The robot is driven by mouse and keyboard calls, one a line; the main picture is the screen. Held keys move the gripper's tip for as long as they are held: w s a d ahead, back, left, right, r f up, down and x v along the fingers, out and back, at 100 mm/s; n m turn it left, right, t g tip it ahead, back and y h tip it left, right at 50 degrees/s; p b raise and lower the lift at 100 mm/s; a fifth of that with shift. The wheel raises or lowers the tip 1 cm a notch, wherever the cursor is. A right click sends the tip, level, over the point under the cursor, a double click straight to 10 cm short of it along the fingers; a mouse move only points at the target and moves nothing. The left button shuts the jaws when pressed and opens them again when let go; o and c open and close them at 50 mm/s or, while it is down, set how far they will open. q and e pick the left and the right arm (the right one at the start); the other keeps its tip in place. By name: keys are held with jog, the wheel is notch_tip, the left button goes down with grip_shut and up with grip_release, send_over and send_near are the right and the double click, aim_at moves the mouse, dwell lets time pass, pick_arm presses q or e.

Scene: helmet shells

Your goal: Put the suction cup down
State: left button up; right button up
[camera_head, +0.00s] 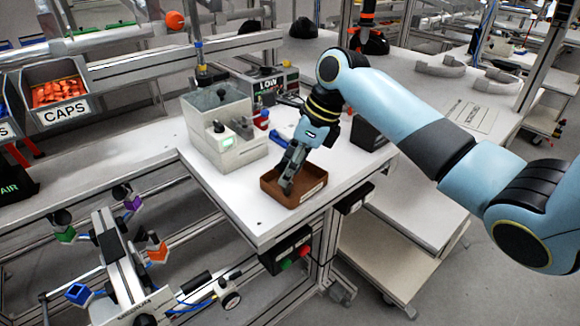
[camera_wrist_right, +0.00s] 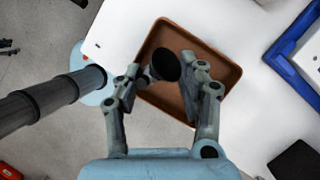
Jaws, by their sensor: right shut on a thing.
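The suction cup (camera_wrist_right: 165,65) is a black round disc on a small grey stem, seen between my right gripper's fingers in the right wrist view. My right gripper (camera_wrist_right: 163,80) is shut on it and points down over a brown tray (camera_wrist_right: 226,70). In the head view my right gripper (camera_head: 288,182) reaches down at the brown tray (camera_head: 309,193), near the table's front corner. The fingers hide the suction cup there. I cannot tell whether the cup touches the tray floor. My left gripper is not in view.
A box marked LOW (camera_head: 268,87) is behind. A blue-edged bin (camera_wrist_right: 291,45) lies right of the tray in the wrist view. The white tabletop (camera_head: 240,212) in front-left is clear.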

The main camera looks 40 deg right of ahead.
jog(key=o, duration=1.2)
jog(key=shift+f, duration=0.1)
jog(key=shift+c, duration=0.2)
jog(key=v, duration=1.2)
